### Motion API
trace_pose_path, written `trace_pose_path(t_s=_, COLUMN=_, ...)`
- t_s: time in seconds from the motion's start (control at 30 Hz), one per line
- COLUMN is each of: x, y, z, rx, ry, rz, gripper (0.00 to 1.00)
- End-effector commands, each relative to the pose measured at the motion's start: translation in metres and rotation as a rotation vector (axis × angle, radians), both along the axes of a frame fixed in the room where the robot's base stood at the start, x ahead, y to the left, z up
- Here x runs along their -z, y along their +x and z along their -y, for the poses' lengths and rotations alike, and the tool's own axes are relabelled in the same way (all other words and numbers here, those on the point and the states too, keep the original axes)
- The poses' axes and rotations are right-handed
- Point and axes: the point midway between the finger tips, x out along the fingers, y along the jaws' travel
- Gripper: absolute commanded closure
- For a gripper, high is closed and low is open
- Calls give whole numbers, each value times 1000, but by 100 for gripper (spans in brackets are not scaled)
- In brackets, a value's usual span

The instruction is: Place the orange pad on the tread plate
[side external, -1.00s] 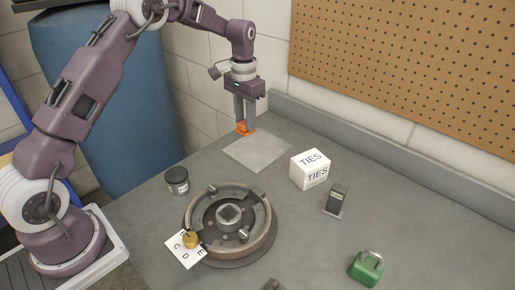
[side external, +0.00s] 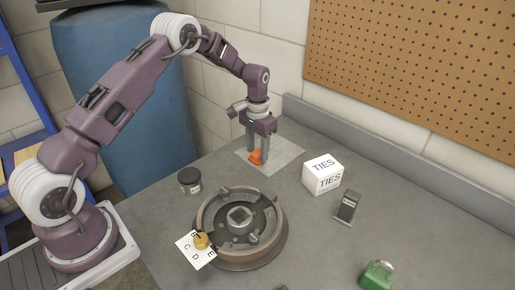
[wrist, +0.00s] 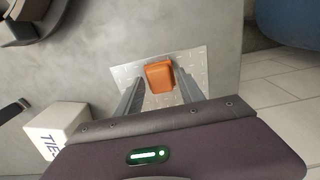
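The orange pad (side external: 256,157) is between the fingertips of my gripper (side external: 257,153), which is shut on it and points down. The tread plate (side external: 286,158) is a thin grey metal sheet flat on the bench by the back wall. The pad is over the plate, low at its surface; I cannot tell if it touches. In the wrist view the pad (wrist: 160,75) sits between the two fingers (wrist: 161,77), with the tread plate (wrist: 192,62) showing around it. The fingers hide part of the plate.
A dark jar (side external: 189,181) and a round metal fixture (side external: 240,248) with a lettered card (side external: 195,251) are in front. A green padlock-like item (side external: 377,275) is at front right.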

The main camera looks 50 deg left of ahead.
Motion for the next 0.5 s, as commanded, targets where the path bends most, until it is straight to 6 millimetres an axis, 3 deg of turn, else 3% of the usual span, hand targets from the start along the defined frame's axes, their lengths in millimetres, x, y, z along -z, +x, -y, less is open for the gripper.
trace_pose_path(t_s=0.33, x=-3, y=0, z=0, rx=0, ry=0, rz=1, gripper=48)
trace_pose_path(t_s=0.5, x=-37, y=1, z=0, rx=0, ry=1, rz=5, gripper=48)
